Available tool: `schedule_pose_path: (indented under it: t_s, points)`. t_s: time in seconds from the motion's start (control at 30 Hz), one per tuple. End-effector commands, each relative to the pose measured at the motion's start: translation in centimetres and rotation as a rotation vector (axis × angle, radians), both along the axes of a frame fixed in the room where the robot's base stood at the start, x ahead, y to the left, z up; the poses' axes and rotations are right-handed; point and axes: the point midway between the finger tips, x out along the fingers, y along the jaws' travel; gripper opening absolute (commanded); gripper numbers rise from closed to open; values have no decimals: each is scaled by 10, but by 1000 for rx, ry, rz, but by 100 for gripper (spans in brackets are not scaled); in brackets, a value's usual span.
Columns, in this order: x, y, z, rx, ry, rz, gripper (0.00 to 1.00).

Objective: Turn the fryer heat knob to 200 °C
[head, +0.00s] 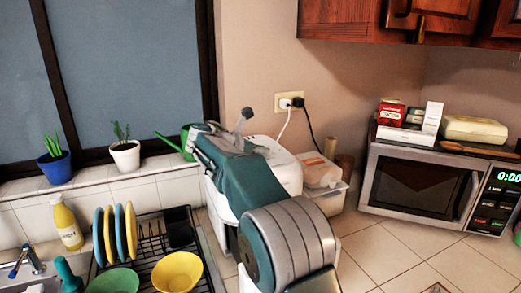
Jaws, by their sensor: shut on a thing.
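A white appliance, which looks like the fryer (283,165), stands on the tiled counter behind my arm, near the wall socket. My teal and grey arm crosses in front of it and covers much of its left and front side. The heat knob and its markings are hidden, so I cannot read the setting. My gripper cannot be made out; the far end of my arm is at the fryer's upper left. A small grey piece on a pale stem sticks up there, and I cannot tell what it belongs to.
A microwave (417,188) with boxes on top stands at the right. Clear plastic containers (324,178) sit beside the fryer. A dish rack (150,255) with plates and bowls is at the left. Plant pots (125,157) line the sill. Counter tiles before the microwave are clear.

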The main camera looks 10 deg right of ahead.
Motion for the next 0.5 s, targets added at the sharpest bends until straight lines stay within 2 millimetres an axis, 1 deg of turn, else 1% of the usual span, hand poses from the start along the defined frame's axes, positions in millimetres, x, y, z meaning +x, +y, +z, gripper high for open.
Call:
schedule_pose_path:
  t_s: [0.03, 0.2, 0.5]
  points:
    - [1, 3, -10, 4, 16, -37, 0]
    - [-1, 2, -9, 5, 16, -157, 0]
    - [-4, 1, -10, 4, 18, -299, 0]
